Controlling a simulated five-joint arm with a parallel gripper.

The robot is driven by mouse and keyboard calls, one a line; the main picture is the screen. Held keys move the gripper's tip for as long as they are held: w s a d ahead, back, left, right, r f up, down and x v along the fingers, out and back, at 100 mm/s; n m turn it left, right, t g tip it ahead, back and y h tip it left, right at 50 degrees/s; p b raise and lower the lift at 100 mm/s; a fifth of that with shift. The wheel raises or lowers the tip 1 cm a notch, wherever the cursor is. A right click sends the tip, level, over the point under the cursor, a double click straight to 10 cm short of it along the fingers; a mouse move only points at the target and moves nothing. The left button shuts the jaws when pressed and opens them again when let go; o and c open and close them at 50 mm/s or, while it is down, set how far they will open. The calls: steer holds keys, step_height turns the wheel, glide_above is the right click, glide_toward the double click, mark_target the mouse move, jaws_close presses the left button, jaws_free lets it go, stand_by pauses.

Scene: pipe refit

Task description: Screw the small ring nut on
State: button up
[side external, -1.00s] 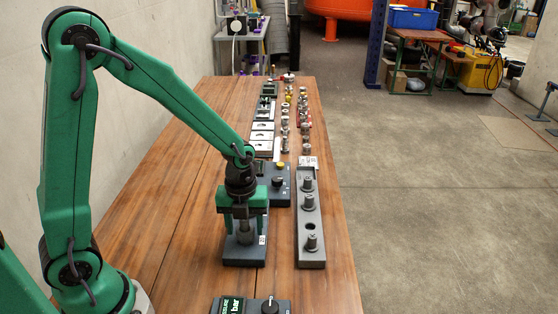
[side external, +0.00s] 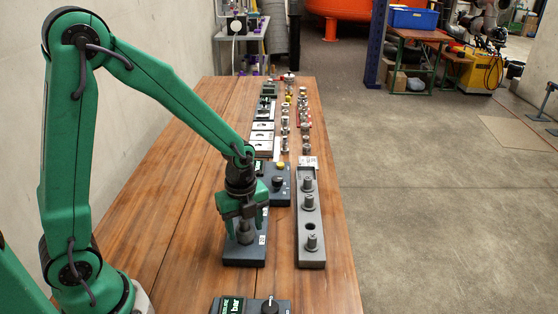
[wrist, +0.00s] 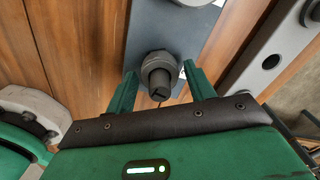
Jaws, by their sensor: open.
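My gripper (side external: 245,221) points down over a dark blue-grey block (side external: 236,256) on the bench. In the wrist view, my gripper (wrist: 160,72) shows a gap between each finger and the fitting.
A long grey tray (side external: 319,250) to the right holds three upright metal fittings and has one empty hole (side external: 310,226). A box with a black knob (side external: 270,306) is at the front. Another box with a yellow button (side external: 280,166) is behind the block. Several parts line the far bench.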

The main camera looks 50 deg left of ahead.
steer(key=shift+n, duration=0.4)
steer(key=n, duration=0.5)
steer(key=shift+n, duration=0.3)
stand_by(0.5)
steer(key=n, duration=0.5)
steer(key=shift+n, duration=0.4)
steer(key=shift+n, duration=0.3)
steer(key=shift+n, duration=2.8)
steer(key=n, duration=0.5)
steer(key=shift+n, duration=0.4)
